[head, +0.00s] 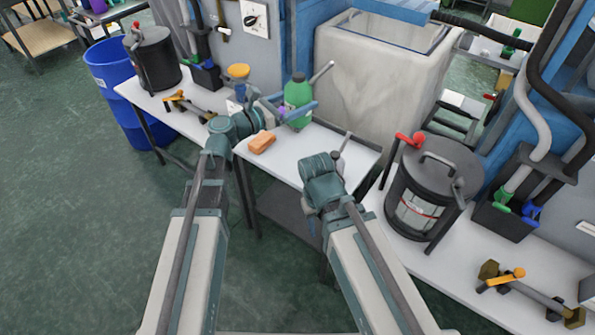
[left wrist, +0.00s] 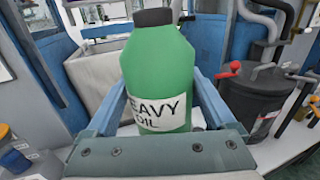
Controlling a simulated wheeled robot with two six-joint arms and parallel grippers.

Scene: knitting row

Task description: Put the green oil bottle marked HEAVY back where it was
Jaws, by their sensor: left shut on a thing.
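The green oil bottle (head: 298,92) has a black cap and a white label, partly cut off in the left wrist view, reading "EAVY OIL" (left wrist: 160,65). My left gripper (head: 292,112) is shut on it, with one blue finger on each side of its lower body. The bottle is upright over the back left part of the small white table (head: 300,155). Its base is hidden by the gripper, so I cannot tell whether it touches the top. My right gripper (head: 341,146) is above the right part of this table, away from the bottle. Its fingers are too unclear to read.
An orange block (head: 262,142) lies at the table's front left. A yellow-topped item (head: 238,71) stands to the left of the bottle. A dark lidded drum (head: 435,185) is at right, another (head: 156,58) at left. A pale tank (head: 375,75) stands behind.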

